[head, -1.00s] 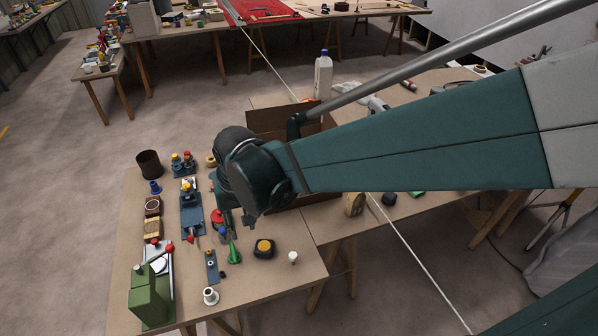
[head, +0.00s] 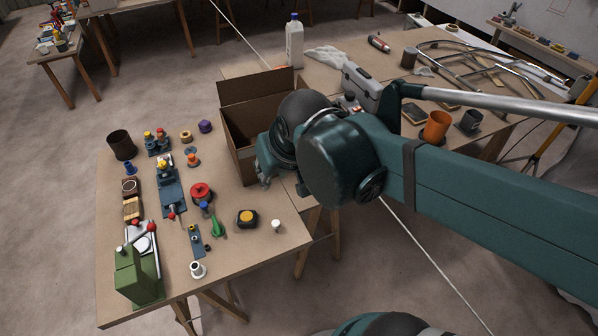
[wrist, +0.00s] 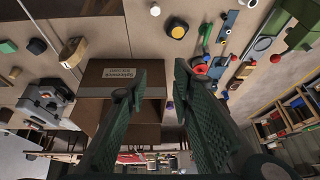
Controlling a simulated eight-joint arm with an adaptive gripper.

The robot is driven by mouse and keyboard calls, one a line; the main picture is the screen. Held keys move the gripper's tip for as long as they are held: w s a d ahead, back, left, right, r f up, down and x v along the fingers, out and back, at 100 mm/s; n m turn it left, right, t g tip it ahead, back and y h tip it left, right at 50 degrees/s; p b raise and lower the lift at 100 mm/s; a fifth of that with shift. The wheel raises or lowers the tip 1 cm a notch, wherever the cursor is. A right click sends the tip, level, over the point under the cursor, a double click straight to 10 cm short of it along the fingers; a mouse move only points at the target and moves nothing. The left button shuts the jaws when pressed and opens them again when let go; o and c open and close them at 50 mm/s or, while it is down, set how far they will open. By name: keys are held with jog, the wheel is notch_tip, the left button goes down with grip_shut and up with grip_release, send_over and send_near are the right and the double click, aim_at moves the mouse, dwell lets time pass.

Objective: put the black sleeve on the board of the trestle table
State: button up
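My gripper (wrist: 158,88) is open in the wrist view, its two green fingers apart with nothing between them. In the head view my arm covers most of it, beside the cardboard box. I cannot pick out the black sleeve for certain. A small black piece (wrist: 37,46) lies left of the box in the wrist view, apart from the fingers. A dark, brownish-black open cylinder (head: 121,145) stands upright at the far left table corner in the head view. The trestle table's board (head: 255,268) is tan, with a bare strip along its front.
An open cardboard box (head: 240,150) stands close to my gripper. A green machine (head: 136,270), a yellow-topped black tape measure (head: 247,218) and several small parts crowd the near table. A grey case (head: 360,88), white bottle (head: 294,42) and orange cup (head: 436,126) stand behind.

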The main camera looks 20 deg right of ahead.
jog(key=s+d+r+t, duration=0.1)
jog(key=s+d+r, duration=0.1)
jog(key=s+d, duration=0.2)
jog(key=shift+d+t+h, duration=0.3)
jog(key=shift+d, duration=0.2)
jog(key=shift+f, duration=0.15)
